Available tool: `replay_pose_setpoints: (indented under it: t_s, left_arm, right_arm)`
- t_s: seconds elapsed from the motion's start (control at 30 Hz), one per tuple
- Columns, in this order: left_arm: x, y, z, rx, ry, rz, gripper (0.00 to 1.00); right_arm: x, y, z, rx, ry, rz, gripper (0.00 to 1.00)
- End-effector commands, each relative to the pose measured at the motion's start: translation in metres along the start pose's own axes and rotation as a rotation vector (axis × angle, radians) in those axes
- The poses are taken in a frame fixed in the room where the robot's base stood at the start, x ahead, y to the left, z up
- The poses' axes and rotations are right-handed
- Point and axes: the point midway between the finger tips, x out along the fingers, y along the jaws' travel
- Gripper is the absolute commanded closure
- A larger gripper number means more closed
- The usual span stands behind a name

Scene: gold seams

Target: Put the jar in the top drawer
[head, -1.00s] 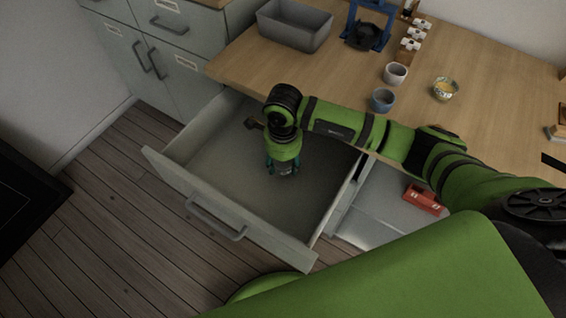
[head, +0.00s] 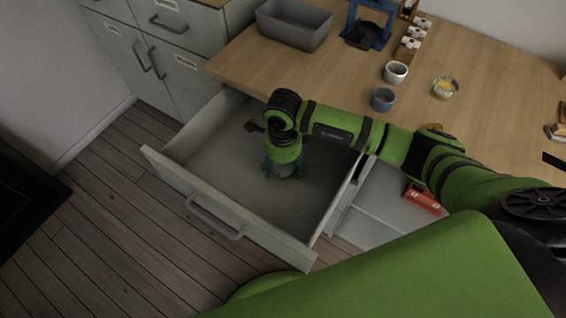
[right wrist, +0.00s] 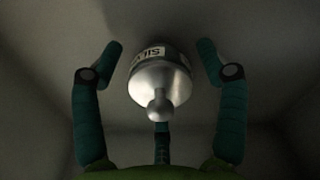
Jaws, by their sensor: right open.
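The jar (right wrist: 160,80) has a silver lid with a round knob and a dark body with a pale, partly hidden label. It is inside the pulled-out top drawer (head: 225,180), and the right wrist view looks at its lid end. In the head view the jar (head: 287,172) is mostly hidden under my right gripper. My right gripper (head: 283,170) reaches down into the drawer, its teal fingers spread around the jar. In the right wrist view gaps show between the two side fingers and the jar. My left gripper is not in view.
On the wooden table (head: 300,72) are a grey bin (head: 293,25), cups (head: 383,99) and a blue stand (head: 368,25). A red box (head: 422,198) sits right of the drawer.

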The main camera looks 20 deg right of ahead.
Motion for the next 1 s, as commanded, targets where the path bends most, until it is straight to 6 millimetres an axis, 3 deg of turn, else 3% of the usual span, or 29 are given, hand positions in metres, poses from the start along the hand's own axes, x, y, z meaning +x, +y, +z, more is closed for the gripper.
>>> replay_pose_setpoints:
  t_s: [0.17,0.7,1.0]
  left_arm:
    - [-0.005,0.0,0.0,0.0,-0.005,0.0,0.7]
    - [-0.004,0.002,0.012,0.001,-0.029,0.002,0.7]
    - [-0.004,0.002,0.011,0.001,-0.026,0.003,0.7]
  right_arm:
    - [-0.006,0.0,0.0,0.001,-0.001,0.0,0.26]
    - [-0.11,-0.001,0.0,0.001,-0.002,-0.003,0.26]
    - [-0.124,0.0,0.0,0.0,0.001,0.001,0.26]
